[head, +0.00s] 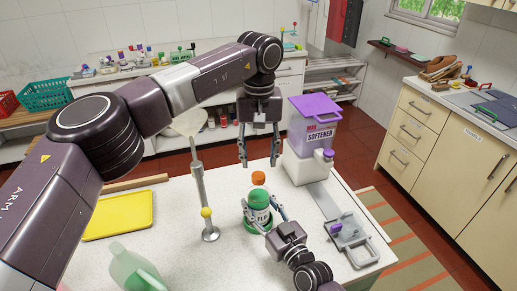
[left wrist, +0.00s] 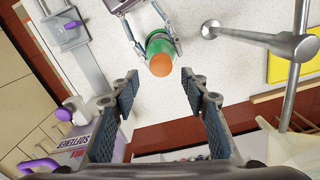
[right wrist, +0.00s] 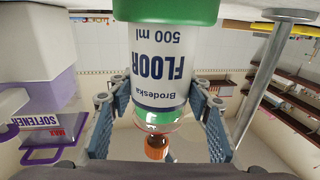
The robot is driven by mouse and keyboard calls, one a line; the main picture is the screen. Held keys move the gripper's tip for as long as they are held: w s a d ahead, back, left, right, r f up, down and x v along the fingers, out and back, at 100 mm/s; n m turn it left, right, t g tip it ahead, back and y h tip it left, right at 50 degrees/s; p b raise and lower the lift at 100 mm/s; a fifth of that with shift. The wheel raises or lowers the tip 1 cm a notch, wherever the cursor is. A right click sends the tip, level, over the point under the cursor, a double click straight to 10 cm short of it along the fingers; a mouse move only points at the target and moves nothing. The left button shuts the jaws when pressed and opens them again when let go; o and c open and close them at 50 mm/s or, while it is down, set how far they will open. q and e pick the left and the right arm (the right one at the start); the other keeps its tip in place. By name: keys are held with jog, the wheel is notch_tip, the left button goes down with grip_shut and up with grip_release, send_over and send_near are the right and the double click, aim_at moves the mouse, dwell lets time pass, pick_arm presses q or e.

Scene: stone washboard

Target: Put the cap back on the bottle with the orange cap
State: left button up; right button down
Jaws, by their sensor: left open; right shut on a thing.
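The bottle (head: 258,205), green and white with a "FLOOR" label, stands upright on the white table. In the right wrist view the bottle (right wrist: 160,60) shows upside down. The orange cap (head: 258,178) is at its top and also shows in the left wrist view (left wrist: 160,65); I cannot tell whether it is fully seated. My right gripper (head: 264,213) is shut around the bottle's body from the near right. My left gripper (head: 259,162) is open and empty, pointing down above and just beyond the cap, its fingers spread wider than the cap.
A metal post (head: 203,203) stands left of the bottle. A yellow tray (head: 118,215) and a clear green bottle (head: 135,268) are further left. A purple softener container (head: 311,130) stands behind right, with a grey metal fixture (head: 355,240) at the right.

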pick_arm(q)
jog(key=n, duration=0.5)
jog(key=shift+r+n, duration=0.25)
jog(key=shift+n, duration=0.15)
jog(key=n, duration=0.3)
jog(key=shift+r+n, duration=0.1)
jog(key=shift+n, duration=0.2)
jog(key=n, duration=0.3)
jog(key=shift+r+n, duration=0.15)
jog(key=shift+n, duration=0.15)
jog(key=n, duration=0.3)
jog(key=shift+r+n, duration=0.15)
jog(key=shift+n, duration=0.25)
jog(key=n, duration=0.5)
jog(key=shift+s+r, duration=0.1)
jog(key=shift+r, duration=0.1)
jog(key=n, duration=0.3)
jog(key=shift+r+n, duration=0.15)
jog(key=shift+n, duration=0.25)
jog(key=n, duration=0.5)
jog(key=shift+r, duration=0.2)
jog(key=n, duration=0.4)
jog(key=shift+r, duration=0.1)
